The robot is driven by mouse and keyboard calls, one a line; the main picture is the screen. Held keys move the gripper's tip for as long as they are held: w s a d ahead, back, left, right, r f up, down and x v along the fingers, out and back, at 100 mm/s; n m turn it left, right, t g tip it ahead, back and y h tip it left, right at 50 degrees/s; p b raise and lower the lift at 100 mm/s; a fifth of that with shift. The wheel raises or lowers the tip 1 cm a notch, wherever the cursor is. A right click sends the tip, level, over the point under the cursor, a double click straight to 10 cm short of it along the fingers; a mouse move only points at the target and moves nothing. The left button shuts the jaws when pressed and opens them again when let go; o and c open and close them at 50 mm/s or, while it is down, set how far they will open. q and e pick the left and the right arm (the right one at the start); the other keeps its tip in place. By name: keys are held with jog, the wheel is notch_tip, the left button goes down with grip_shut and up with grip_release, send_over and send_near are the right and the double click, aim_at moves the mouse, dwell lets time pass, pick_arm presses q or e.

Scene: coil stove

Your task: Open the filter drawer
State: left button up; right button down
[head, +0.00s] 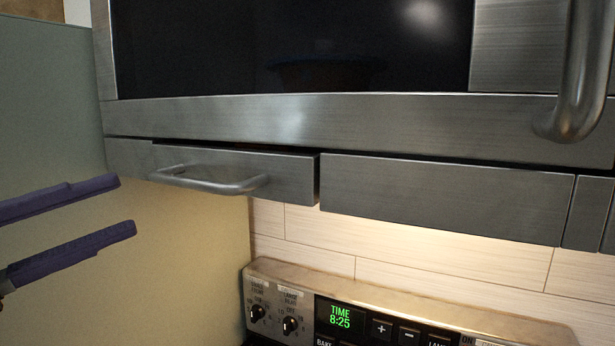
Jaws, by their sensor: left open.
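The filter drawer (290,178) is the left metal panel under the microwave, with a curved bar handle (215,184) on its front. Its front stands a little forward of the panel beside it, with a dark gap along its top and right edge. My left gripper (127,205) is at the left, its two purple fingers apart, one above the other, with nothing between them. In the picture the fingertips are just left of the handle's left end; I see no contact. My right gripper is not in view.
The microwave (300,118) is above, with a thick vertical door handle (579,75) at the right. A fixed-looking panel (445,195) is right of the drawer. The stove's control panel (385,310) with knobs and a clock is below. A plain side wall (50,110) is at the left.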

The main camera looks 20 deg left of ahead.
aim_at(180, 185)
pick_arm(q)
jog(key=p+x, duration=0.2)
jog(key=x, duration=0.5)
jog(key=shift+r, duration=0.2)
jog(key=shift+p+x, duration=0.3)
jog(key=shift+x, duration=0.45)
jog(key=shift+f, duration=0.15)
grip_shut()
dwell(0.5)
